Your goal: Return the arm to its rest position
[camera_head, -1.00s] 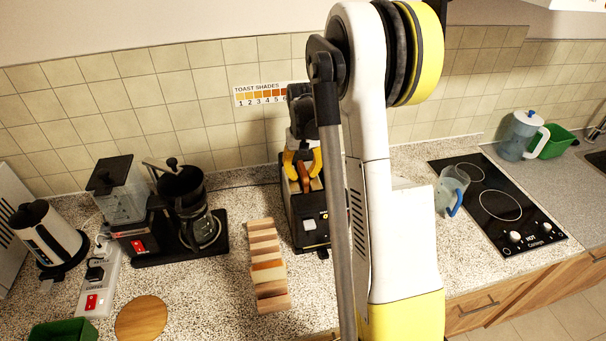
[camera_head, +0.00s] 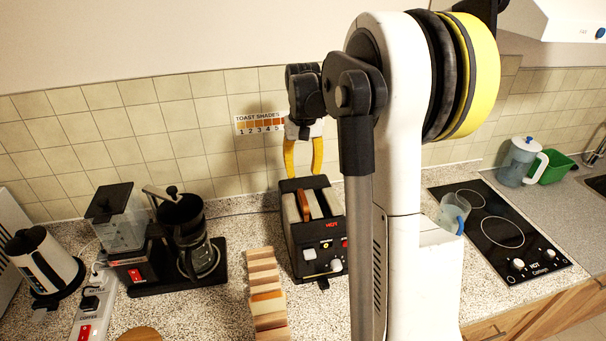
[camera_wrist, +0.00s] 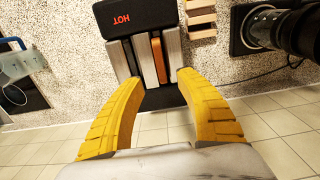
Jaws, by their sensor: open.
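My gripper (camera_head: 304,158) has yellow fingers and is open and empty. In the head view it hangs above and behind the black toaster (camera_head: 334,223), near the tiled wall. Toast (camera_head: 311,204) stands in one toaster slot, its brown top edge showing. In the wrist view my gripper (camera_wrist: 157,82) has its fingers spread apart, with the toaster (camera_wrist: 135,15) and the toast (camera_wrist: 159,60) beyond the tips. My white and grey arm stands upright in front of the counter in the head view and hides part of it.
A wooden slatted rack (camera_head: 264,292) stands left of the toaster. A coffee maker (camera_head: 190,235) and a kettle (camera_head: 45,258) are farther left. A clear jug (camera_head: 452,212) stands by the black hob (camera_head: 496,232) on the right. A range hood (camera_head: 560,25) juts out at the upper right.

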